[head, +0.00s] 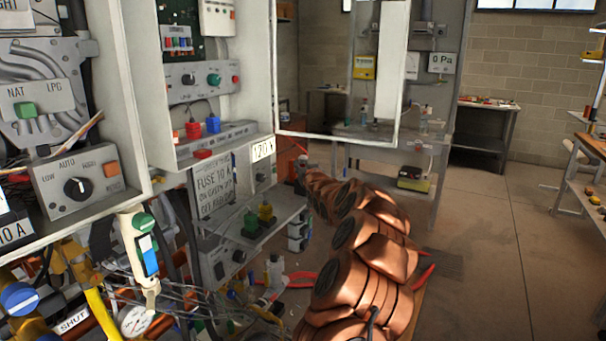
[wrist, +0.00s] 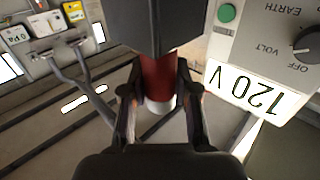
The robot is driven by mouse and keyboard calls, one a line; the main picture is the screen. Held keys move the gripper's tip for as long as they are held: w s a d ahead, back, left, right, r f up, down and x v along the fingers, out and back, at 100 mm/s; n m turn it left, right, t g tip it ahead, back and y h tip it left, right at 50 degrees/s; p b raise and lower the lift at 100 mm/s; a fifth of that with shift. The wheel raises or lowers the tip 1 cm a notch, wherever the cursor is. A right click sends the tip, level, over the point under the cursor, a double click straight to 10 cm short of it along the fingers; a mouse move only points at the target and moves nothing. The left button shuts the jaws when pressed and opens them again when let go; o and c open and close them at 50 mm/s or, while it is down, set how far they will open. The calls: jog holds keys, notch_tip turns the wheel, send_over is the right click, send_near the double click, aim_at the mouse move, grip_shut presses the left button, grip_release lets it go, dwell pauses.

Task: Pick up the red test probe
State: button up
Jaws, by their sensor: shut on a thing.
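The red test probe (wrist: 157,76) is a red cylinder with a pale end, seen in the wrist view between the two dark fingers. My gripper (wrist: 157,92) is shut on it from both sides. The probe's upper part is hidden behind a dark block of my gripper. In the head view my gripper (head: 300,165) is at the far end of my copper arm, small and partly hidden, just right of the panel with the 120 V label (head: 263,150). I cannot make out the probe clearly there.
The meter panel with a dial (wrist: 308,40) and green button (wrist: 226,13) is close on the right in the wrist view. Open white cabinets (head: 205,85) stand left. Red-handled pliers (head: 302,280) lie on the cluttered bench. Open floor (head: 490,250) is on the right.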

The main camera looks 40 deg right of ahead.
grip_shut()
jog(key=shift+r, duration=0.15)
notch_tip(320, 180, up, 7)
jog(key=shift+r, duration=0.1)
jog(key=shift+s+a+f+b, duration=0.25)
jog(key=shift+s+f+b, duration=0.1)
jog(key=shift+s, duration=0.2)
jog(key=b+v, duration=0.5)
jog(key=v, duration=1.1)
jog(key=shift+s+a+b, duration=0.25)
jog(key=shift+s+b, duration=0.1)
jog(key=shift+b, duration=0.05)
jog(key=shift+r, duration=0.1)
